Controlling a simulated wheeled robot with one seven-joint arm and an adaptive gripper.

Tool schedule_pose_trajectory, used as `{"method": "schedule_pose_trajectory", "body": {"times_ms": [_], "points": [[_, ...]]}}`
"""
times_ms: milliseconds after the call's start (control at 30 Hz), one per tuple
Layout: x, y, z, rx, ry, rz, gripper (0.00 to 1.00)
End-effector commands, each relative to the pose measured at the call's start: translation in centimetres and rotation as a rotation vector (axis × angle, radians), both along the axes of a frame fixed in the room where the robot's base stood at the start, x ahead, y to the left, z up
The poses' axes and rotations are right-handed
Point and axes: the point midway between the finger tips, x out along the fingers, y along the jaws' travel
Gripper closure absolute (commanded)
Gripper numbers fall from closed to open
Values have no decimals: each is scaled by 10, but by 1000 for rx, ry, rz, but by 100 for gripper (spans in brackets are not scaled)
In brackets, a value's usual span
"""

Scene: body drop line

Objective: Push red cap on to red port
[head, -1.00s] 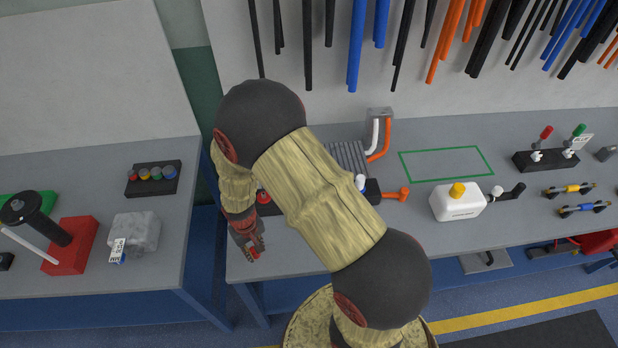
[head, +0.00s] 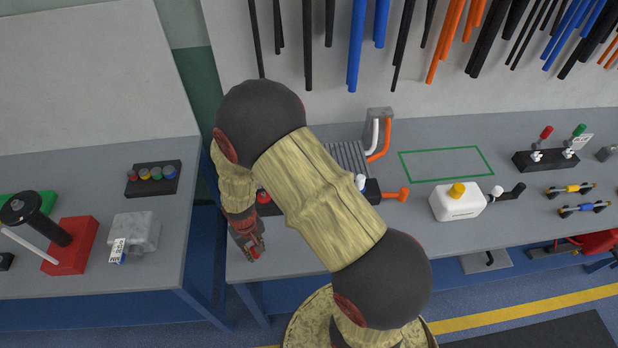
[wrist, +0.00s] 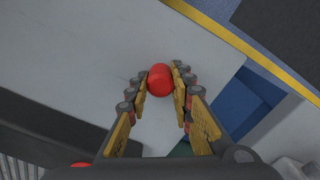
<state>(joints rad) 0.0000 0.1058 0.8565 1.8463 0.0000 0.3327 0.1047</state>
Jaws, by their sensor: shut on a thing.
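A round red cap (wrist: 160,79) sits between the fingertips of my gripper (wrist: 159,80) in the wrist view. The fingers are shut on its sides, over the grey bench top near a corner. In the head view my gripper (head: 254,252) is low at the front left of the right bench, and the cap is mostly hidden by the fingers. A red round piece (head: 263,197) shows on a dark block (head: 268,209) behind my gripper; it may be the red port. My arm hides much of that block. I cannot tell whether the cap touches the bench.
A dark holder (head: 166,187) with several coloured round pieces stands on the left bench (head: 165,262). A gap separates the benches. A ribbed grey unit (head: 349,157) and a white jug (head: 459,204) stand on the right bench. A green-outlined area (head: 445,164) is clear.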

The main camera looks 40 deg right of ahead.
Motion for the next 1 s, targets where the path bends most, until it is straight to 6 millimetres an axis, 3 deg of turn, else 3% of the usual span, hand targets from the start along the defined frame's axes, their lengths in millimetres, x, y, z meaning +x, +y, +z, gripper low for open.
{"method": "schedule_pose_trajectory", "body": {"times_ms": [333,1000], "points": [[0,0,3,0,0,0,100],[0,0,40,0,0,0,100]]}}
